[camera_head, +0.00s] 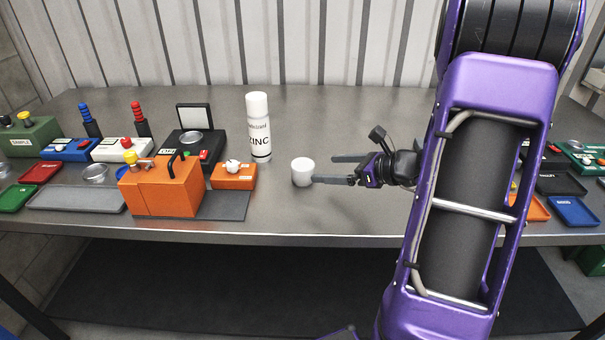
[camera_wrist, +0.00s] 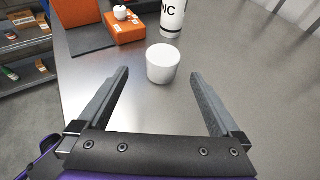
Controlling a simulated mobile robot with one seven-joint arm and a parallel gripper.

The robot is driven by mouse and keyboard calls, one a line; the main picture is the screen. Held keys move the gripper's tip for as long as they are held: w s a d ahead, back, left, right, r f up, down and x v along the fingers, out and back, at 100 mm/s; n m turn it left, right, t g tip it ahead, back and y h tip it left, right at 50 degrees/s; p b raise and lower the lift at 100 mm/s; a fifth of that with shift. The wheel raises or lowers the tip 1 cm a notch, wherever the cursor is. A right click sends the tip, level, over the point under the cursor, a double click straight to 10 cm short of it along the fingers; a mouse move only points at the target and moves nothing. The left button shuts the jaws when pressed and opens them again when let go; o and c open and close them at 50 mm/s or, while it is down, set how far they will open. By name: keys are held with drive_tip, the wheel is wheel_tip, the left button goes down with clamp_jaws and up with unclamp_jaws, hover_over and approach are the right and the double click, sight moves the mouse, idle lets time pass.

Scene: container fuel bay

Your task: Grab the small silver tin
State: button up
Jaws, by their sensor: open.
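A small plain cup-like tin (camera_head: 303,172), looking white to pale silver, stands upright on the grey bench. It also shows in the wrist view (camera_wrist: 162,64), just ahead of and roughly centred between the fingertips. My gripper (camera_head: 325,169) is open and empty, low over the bench, its fingers pointing left toward this tin. In the wrist view my gripper (camera_wrist: 158,74) has a finger on each side with clear gaps to the tin. A shallow round silver dish (camera_head: 95,173) lies at the left of the bench, far from my gripper.
A white ZINC spray can (camera_head: 259,130) stands behind and left of the tin. An orange box with a white knob (camera_head: 233,176) and a larger orange box (camera_head: 160,190) are further left. Coloured trays (camera_head: 573,211) lie at right. The bench around the tin is clear.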

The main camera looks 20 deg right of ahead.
sight(303, 168)
drive_tip(key=x, duration=0.4)
drive_tip(key=shift+w+a+f, duration=0.1)
drive_tip(key=shift+w+f, duration=0.05)
drive_tip(key=shift+d+b+x, duration=0.1)
drive_tip(key=shift+b+x, duration=0.1)
drive_tip(key=shift+x, duration=1.1)
drive_tip(key=shift+d+b+x, duration=0.15)
drive_tip(key=shift+b+x, duration=0.05)
drive_tip(key=shift+x, duration=1.1)
drive_tip(key=shift+w+f, duration=0.1)
drive_tip(key=shift+f, duration=0.05)
drive_tip(key=c, duration=1.4)
